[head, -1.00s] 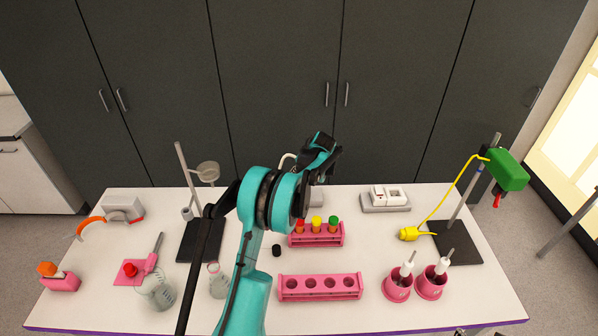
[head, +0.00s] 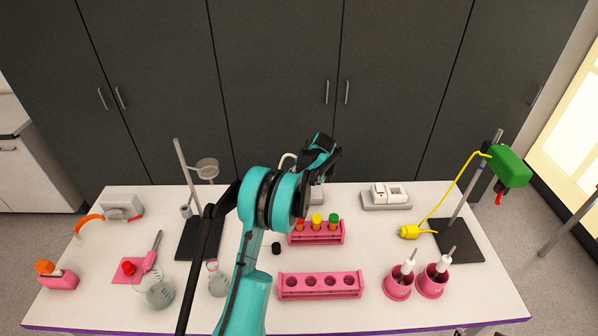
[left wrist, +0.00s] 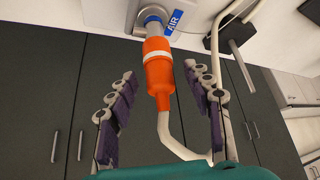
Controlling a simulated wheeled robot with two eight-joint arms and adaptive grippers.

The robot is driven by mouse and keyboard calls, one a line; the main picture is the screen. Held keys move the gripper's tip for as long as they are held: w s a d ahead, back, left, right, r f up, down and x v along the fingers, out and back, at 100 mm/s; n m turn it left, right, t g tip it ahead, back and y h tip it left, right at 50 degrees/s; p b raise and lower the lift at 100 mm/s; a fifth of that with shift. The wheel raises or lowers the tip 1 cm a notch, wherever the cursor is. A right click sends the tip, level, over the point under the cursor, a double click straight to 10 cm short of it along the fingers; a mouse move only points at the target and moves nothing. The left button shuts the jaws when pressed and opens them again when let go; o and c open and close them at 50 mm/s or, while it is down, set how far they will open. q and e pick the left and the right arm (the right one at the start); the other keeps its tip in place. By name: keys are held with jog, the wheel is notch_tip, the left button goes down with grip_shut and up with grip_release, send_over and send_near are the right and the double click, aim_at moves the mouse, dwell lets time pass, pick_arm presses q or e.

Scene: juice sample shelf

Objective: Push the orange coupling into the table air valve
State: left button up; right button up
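In the left wrist view, the orange coupling (left wrist: 158,72) with a white band has its top end at the metal outlet of the air valve (left wrist: 153,18), beside a blue AIR label (left wrist: 174,22). I cannot tell how far it is pushed in. A pale hose (left wrist: 166,130) runs from its other end. My left gripper (left wrist: 160,100) is open, one finger on each side of the coupling, with visible gaps. In the head view, my left gripper (head: 322,160) reaches over the table's back and hides the coupling and most of the valve. My right gripper is not in view.
A pink rack with capped tubes (head: 316,238) and an empty pink rack (head: 320,286) stand near my left arm. A stand with a ring (head: 192,225) is to its left, a balance (head: 385,197) to the right. Bare white table (head: 370,250) lies right of the racks.

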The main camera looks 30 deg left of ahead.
pick_arm(q)
jog(key=v, duration=1.2)
jog(key=shift+d, duration=0.1)
